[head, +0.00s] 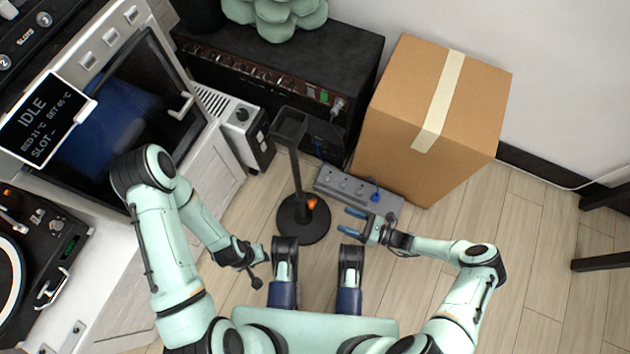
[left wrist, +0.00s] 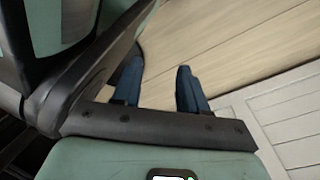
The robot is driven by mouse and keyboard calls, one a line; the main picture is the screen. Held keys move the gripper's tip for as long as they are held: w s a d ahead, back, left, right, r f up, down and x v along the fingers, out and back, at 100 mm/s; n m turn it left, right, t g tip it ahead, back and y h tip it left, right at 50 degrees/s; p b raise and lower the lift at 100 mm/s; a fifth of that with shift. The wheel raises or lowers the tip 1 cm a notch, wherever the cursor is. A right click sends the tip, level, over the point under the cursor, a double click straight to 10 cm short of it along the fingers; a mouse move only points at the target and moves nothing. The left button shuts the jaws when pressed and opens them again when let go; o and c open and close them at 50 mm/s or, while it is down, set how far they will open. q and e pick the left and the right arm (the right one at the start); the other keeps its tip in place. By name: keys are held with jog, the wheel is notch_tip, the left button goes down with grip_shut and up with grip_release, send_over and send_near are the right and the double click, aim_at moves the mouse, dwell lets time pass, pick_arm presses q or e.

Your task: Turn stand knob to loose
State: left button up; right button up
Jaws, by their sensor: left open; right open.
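A black stand (head: 296,175) with a round base, an upright pole and a tray-like top stands on the wood floor. Its small orange knob (head: 312,202) sits low by the pole, on the side facing my right gripper. My right gripper (head: 350,222) is open and empty, to the right of the knob and apart from it. My left gripper (head: 258,270) is low at the left of the stand, its fingers hard to see in the head view. In the left wrist view its two blue fingers (left wrist: 158,88) are apart with nothing between them. Which way the knob is turned cannot be told.
A grey power strip (head: 350,185) with a blue plug lies behind my right gripper. A large cardboard box (head: 420,130) and a dark amplifier-like cabinet (head: 280,75) stand behind. A white unit (head: 240,125) and machine with an IDLE display (head: 45,120) are left.

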aim_at(313, 204)
jog(key=shift+m+t, duration=0.4)
jog(key=shift+b+x, duration=1)
jog(key=shift+x, duration=5.4)
pick_arm(q)
jog(key=shift+n+g, duration=0.3)
jog(key=shift+g, duration=0.4)
jog(key=s, duration=0.1)
jog(key=s+f, duration=0.1)
jog(key=s, duration=0.1)
jog(key=s+f, duration=0.1)
jog(key=shift+s+a+f, duration=0.1)
jog(key=shift+s+a, duration=0.05)
pick_arm(e)
jog(key=shift+w, duration=0.15)
jog(key=shift+c, duration=0.4)
jog(key=c, duration=1)
